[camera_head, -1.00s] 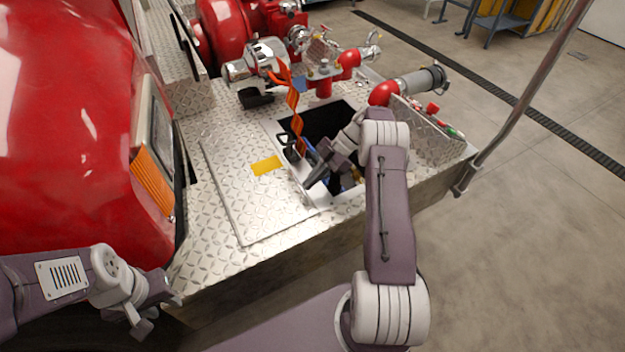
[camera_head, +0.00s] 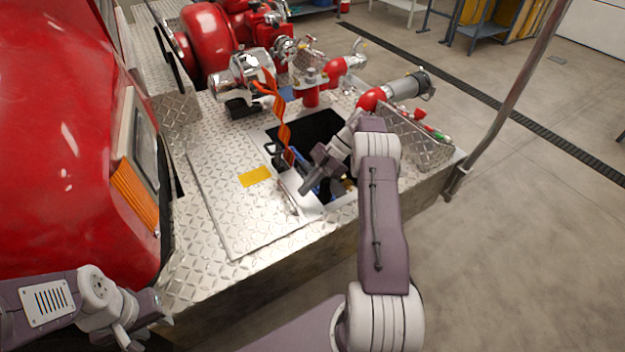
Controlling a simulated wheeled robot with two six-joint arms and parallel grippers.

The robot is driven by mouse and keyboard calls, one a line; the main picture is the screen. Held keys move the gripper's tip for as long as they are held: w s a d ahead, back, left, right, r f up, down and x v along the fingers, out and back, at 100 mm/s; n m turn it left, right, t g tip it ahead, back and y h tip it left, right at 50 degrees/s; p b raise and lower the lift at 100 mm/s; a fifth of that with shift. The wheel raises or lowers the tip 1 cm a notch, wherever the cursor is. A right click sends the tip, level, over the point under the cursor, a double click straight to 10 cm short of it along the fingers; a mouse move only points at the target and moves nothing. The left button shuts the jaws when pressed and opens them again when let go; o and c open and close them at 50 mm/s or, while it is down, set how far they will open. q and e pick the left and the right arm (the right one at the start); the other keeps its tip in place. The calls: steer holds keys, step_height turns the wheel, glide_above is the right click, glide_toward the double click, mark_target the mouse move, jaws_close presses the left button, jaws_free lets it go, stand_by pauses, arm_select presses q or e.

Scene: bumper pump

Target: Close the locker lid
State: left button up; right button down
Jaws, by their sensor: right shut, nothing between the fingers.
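The locker lid (camera_head: 225,195) is a diamond-plate panel with a yellow label (camera_head: 255,177). It lies open, flat on the deck to the left of the locker opening (camera_head: 318,127). My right gripper (camera_head: 305,190) is shut and empty, at the opening beside the lid's right edge. I cannot tell whether it touches the lid or the rim. My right forearm hides part of the opening's right side. My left gripper (camera_head: 148,330) is at the lower left, off the deck's front edge and well away from the lid; its fingers look apart.
An orange strap (camera_head: 281,120) hangs by the opening's left rim. Chrome and red pump fittings (camera_head: 312,92) stand behind it, with a capped pipe (camera_head: 405,87) at the right. Red bodywork (camera_head: 60,150) fills the left. A metal pole (camera_head: 510,100) rises at the deck's right corner.

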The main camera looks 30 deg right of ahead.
steer(key=v, duration=0.6)
steer(key=shift+d+r+p, duration=0.15)
steer(key=shift+p, duration=0.25)
steer(key=shift+s, duration=0.1)
